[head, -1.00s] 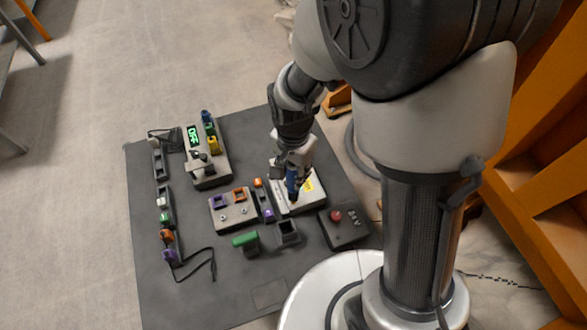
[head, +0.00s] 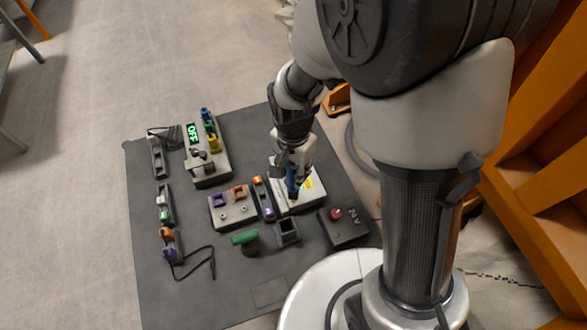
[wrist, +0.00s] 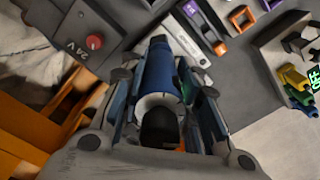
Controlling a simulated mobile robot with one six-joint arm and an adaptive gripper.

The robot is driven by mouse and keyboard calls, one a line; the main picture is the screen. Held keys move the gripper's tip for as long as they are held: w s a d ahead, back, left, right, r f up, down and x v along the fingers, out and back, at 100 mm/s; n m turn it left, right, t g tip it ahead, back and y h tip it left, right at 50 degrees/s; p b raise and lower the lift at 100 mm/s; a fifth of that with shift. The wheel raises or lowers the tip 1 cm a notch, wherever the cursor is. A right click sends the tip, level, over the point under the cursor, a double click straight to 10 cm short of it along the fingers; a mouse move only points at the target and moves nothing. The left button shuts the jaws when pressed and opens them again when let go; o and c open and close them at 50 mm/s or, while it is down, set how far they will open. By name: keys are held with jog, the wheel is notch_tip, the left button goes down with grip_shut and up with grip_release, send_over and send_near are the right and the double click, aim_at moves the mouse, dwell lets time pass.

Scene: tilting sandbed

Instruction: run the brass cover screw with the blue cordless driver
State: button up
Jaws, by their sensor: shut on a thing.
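The blue cordless driver (wrist: 160,75) is between the two fingers of my gripper (wrist: 162,100) in the wrist view, its nose pointing at the white box. In the head view my gripper (head: 292,172) is over the white box (head: 312,198), with the blue driver (head: 291,181) upright and its lower end at the box's top. The white box also shows in the wrist view (wrist: 188,34), partly covered by the driver. The brass cover screw is hidden behind the driver; I cannot tell whether the bit touches it.
A black 24 V box with a red button (head: 336,214) stands just right of the white box. A grey block with purple and orange sockets (head: 233,215) is to the left. A green-handled item (head: 244,237) and an empty dark holder (head: 287,232) are in front. The mat's front is clear.

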jog(key=shift+s+f+b, duration=0.1)
jog(key=shift+f+b, duration=0.4)
jog(key=shift+f, duration=0.25)
dwell(1.2)
jog(key=shift+r, duration=0.1)
jog(key=shift+r+p, duration=2.5)
jog(key=shift+r, duration=0.5)
jog(key=shift+w, duration=0.2)
